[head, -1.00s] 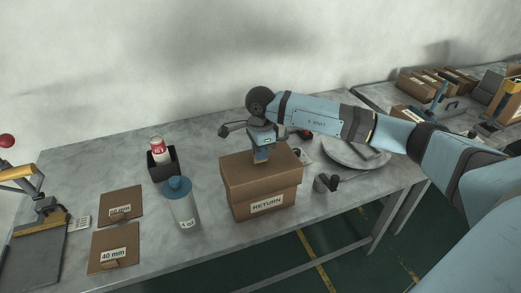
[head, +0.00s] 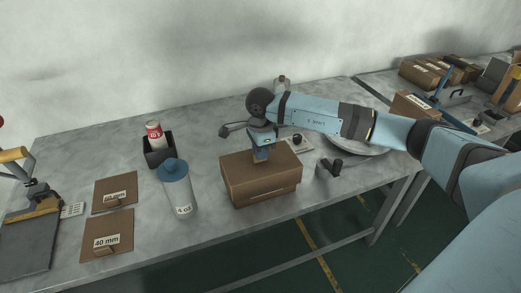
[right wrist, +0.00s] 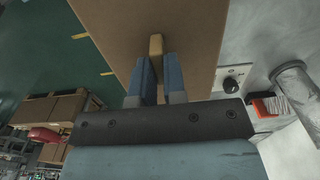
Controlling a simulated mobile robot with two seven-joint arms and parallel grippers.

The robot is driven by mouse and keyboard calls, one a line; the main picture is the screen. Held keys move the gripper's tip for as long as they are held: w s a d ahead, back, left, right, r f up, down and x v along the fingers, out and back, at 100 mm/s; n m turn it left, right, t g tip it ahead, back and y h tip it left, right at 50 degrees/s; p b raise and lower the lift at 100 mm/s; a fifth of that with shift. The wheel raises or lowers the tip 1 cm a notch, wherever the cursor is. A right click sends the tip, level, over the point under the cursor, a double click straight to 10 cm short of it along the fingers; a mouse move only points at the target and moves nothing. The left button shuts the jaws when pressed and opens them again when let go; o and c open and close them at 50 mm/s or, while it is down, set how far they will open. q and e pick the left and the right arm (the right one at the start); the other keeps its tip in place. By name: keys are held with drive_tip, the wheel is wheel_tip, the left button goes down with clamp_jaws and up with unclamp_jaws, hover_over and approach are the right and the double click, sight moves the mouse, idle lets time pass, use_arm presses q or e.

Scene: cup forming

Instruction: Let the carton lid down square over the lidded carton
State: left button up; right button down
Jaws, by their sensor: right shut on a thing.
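The brown carton lid (head: 245,170) sits over the lidded carton (head: 262,201) on the table. The lid's side covers most of the carton's front; only a low strip of the carton and a sliver of its label show beneath. My right gripper (head: 261,156) is above the middle of the lid, shut on its small handle. In the right wrist view, the two blue fingers (right wrist: 158,75) are on either side of the tan handle (right wrist: 156,46), with the lid's top (right wrist: 195,25) beyond. The far sides of the carton are hidden. My left gripper is not in view.
A blue-capped bottle (head: 180,192) stands close left of the carton. A dark holder (head: 158,155) with a red-labelled can is behind it. Flat cardboard pieces (head: 115,190) lie further left. A small dark metal item (head: 328,168) stands right of the carton, near the table's front edge.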

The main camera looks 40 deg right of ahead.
drive_tip(key=shift+f, duration=0.15)
idle(0.4)
drive_tip(key=c, duration=1.1)
unclamp_jaws()
wheel_tip(320, 180, up, 14)
drive_tip(key=shift+b, duration=0.45)
drive_tip(key=shift+f, duration=0.1)
